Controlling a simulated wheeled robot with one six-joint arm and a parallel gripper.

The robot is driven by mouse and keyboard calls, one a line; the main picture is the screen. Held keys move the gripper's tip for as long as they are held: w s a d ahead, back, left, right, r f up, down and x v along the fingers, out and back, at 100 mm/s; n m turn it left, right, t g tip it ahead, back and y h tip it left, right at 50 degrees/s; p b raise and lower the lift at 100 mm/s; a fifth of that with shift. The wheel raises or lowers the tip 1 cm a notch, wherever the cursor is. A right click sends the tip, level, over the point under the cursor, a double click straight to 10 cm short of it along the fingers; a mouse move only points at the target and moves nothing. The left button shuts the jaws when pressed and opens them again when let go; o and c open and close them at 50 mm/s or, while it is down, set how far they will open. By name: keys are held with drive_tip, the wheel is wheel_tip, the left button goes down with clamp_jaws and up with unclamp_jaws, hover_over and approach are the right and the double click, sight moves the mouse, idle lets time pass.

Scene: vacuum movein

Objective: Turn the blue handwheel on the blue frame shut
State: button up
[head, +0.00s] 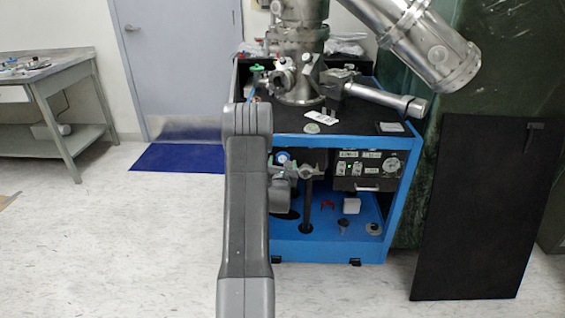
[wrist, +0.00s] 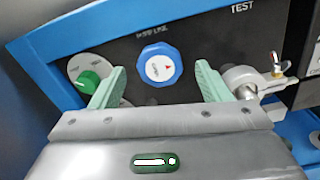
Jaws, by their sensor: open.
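The blue handwheel (wrist: 160,65) has a white centre with a small red mark and sits on a dark panel in the wrist view. It also shows small in the head view (head: 282,157), inside the blue frame (head: 393,215). My gripper (wrist: 161,80) is open, with one pale green finger on each side of the wheel in the picture. I cannot tell whether the fingers are level with the wheel or short of it; no contact shows.
A green knob (wrist: 88,81) sits left of the handwheel, close to the left finger. A metal fitting (wrist: 250,80) is close by the right finger. A black panel (head: 483,205) leans at the right.

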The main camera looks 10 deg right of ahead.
drive_tip(key=shift+x, duration=0.95)
drive_tip(key=c, duration=1)
drive_tip(key=shift+o, duration=0.2)
drive_tip(key=shift+f+m+b, duration=0.1)
drive_tip(key=shift+m+b, duration=0.2)
drive_tip(key=shift+b, duration=0.2)
